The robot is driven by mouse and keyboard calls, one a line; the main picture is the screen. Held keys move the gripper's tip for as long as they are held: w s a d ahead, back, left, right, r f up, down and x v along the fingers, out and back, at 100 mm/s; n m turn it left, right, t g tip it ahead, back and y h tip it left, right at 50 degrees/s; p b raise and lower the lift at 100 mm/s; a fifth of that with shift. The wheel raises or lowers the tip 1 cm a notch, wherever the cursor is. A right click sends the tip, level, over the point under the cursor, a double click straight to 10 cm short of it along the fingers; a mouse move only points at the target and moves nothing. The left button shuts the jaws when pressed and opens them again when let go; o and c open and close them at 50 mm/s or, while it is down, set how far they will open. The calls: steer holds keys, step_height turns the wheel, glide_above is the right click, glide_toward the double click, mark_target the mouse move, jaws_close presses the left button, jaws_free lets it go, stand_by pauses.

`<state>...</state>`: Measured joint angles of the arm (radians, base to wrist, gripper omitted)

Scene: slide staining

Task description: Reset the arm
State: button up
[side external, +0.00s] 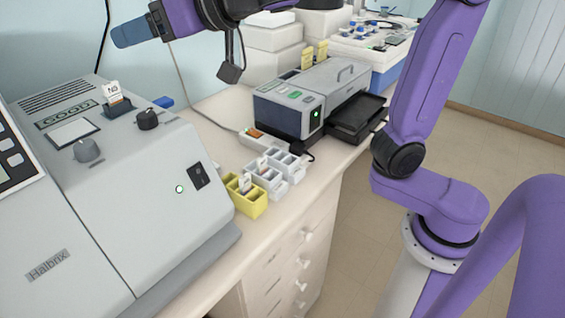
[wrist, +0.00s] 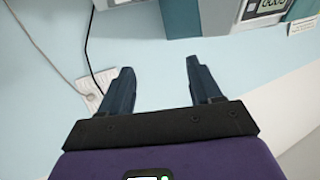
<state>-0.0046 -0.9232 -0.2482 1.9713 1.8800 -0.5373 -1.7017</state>
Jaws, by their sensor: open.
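My gripper (wrist: 158,78) is open and empty in the wrist view, its two dark blue fingers apart with only the pale blue wall (wrist: 150,55) between and beyond them. In the side external view my gripper (side external: 116,38) is raised at the upper left, above the large grey machine, with its fingers towards the left. It touches nothing that I can see.
The grey machine (side external: 150,170) with a slide in its top slot (side external: 116,100) fills the left. A yellow rack (side external: 246,200) and white racks (side external: 268,180) with slides stand on the counter (side external: 205,105). A dark printer-like device (side external: 290,105) and white boxes (side external: 272,38) are behind.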

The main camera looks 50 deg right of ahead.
steer(key=s+f+n+g+y, duration=0.2)
steer(key=s+f+n+g, duration=0.25)
steer(key=s+f, duration=0.35)
steer(key=s+f+n+g+y, duration=0.35)
steer(key=s+f+g, duration=0.25)
steer(key=s, duration=0.4)
steer(key=s+d+f+g+h, duration=0.1)
steer(key=s+d+f+h, duration=0.2)
steer(key=d, duration=0.3)
steer(key=s+d+f+g+h, duration=0.1)
steer(key=s+d+f+h, duration=0.2)
steer(key=d, duration=0.4)
steer(key=s+d+f+g+h, duration=0.1)
steer(key=s+d+f+h, duration=0.3)
steer(key=d+f+h, duration=0.1)
steer(key=shift+d+f+n, duration=0.4)
steer(key=shift+d+f, duration=0.45)
steer(key=shift+d, duration=0.2)
